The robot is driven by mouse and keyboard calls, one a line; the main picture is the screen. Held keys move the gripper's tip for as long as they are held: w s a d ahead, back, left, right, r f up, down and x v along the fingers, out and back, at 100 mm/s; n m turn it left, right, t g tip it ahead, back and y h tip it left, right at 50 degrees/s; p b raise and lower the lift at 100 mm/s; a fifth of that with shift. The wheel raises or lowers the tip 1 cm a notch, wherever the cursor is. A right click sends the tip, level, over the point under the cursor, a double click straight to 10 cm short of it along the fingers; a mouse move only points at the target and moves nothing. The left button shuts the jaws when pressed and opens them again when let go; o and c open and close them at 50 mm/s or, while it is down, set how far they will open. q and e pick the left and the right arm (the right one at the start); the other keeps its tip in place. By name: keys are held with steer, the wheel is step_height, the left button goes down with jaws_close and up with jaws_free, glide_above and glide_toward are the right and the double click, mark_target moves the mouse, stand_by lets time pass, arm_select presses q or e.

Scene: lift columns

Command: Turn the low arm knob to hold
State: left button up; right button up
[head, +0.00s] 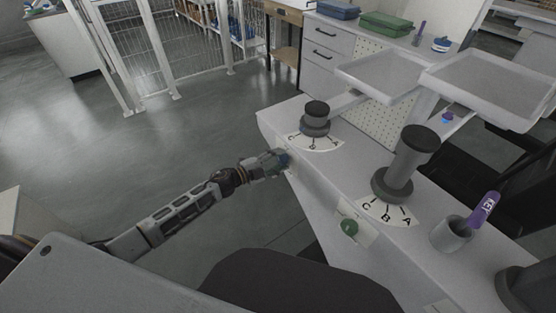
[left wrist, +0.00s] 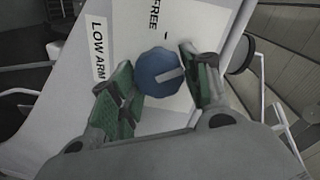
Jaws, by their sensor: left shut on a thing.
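The low arm knob (left wrist: 158,73) is blue with a pale pointer bar, on a pale plate lettered "LOW ARM" and "FREE" in the left wrist view. The bar points right and slightly up in that view, away from the tick under "FREE". No "HOLD" lettering is visible. My left gripper (head: 277,161) reaches the console's side face in the head view. Its green-padded fingers are on either side of the knob, shut on it. In the head view the gripper mostly hides the knob. My right gripper is not in view.
The console (head: 270,122) carries a short dark lever (head: 316,117) and a taller one (head: 406,165) on lettered dials. A green knob (head: 349,228) sits on its side face. Open floor lies left.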

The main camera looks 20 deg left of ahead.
arm_select(q)
steer(key=shift+f+m, duration=0.1)
steer(key=shift+m, duration=1.1)
steer(key=m+b, duration=0.1)
steer(key=m, duration=0.2)
steer(key=shift+s+d+y, duration=0.1)
steer(key=shift+y, duration=0.3)
steer(key=shift+m, duration=0.6)
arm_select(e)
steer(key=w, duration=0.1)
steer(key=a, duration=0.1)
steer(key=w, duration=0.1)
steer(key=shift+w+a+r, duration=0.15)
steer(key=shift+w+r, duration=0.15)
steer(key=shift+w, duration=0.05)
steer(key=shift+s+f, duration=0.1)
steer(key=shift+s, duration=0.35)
arm_select(q)
steer(key=o, duration=1)
steer(key=shift+v, duration=0.95)
steer(key=shift+f+v, duration=0.2)
steer(key=shift+v, duration=4.85)
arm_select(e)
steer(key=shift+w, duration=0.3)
